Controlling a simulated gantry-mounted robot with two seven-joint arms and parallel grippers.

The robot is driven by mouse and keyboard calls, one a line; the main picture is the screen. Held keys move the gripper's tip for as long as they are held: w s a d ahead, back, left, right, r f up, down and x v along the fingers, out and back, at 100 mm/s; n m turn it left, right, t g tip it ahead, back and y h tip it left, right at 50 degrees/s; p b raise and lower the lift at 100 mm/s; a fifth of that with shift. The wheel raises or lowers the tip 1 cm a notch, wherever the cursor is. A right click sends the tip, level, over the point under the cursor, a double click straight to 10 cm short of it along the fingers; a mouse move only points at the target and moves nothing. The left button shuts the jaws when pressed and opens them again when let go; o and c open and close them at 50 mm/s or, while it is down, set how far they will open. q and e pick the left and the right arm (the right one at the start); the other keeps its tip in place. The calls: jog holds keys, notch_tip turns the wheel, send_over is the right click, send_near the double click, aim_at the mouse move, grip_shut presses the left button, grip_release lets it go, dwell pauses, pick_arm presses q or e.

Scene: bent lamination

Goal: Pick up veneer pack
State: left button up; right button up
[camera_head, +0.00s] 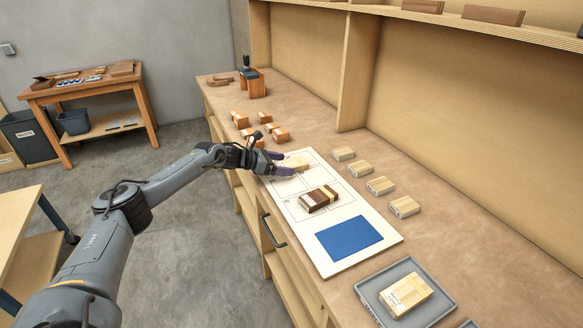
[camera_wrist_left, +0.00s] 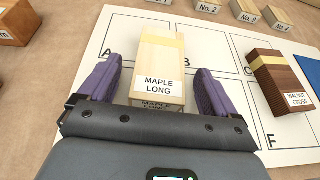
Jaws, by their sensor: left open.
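A pale veneer pack labelled "MAPLE LONG" (camera_wrist_left: 160,70) lies on the white sheet with marked boxes. It also shows in the head view (camera_head: 295,163). My left gripper (camera_head: 281,164) is open, with its purple fingers on either side of the maple pack. In the left wrist view its fingers (camera_wrist_left: 155,88) stand beside the pack's long sides, with a visible gap on the right. A dark pack with a light band, labelled "WALNUT CROSS" (camera_wrist_left: 276,77), lies in another box on the sheet. It shows in the head view as a brown pack (camera_head: 318,199). My right gripper is not in view.
The white sheet (camera_head: 283,199) carries a blue rectangle (camera_head: 349,239). Several pale numbered blocks (camera_head: 380,186) line its right side. Several orange-brown blocks (camera_head: 265,118) stand beyond it. A grey tray (camera_head: 437,304) with a pale pack (camera_head: 405,295) is at the front right.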

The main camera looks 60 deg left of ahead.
pick_arm(q)
jog(key=shift+w+d+f, duration=0.1)
jog(key=shift+w+d, duration=0.05)
jog(key=shift+w, duration=0.2)
jog(key=c, duration=1.1)
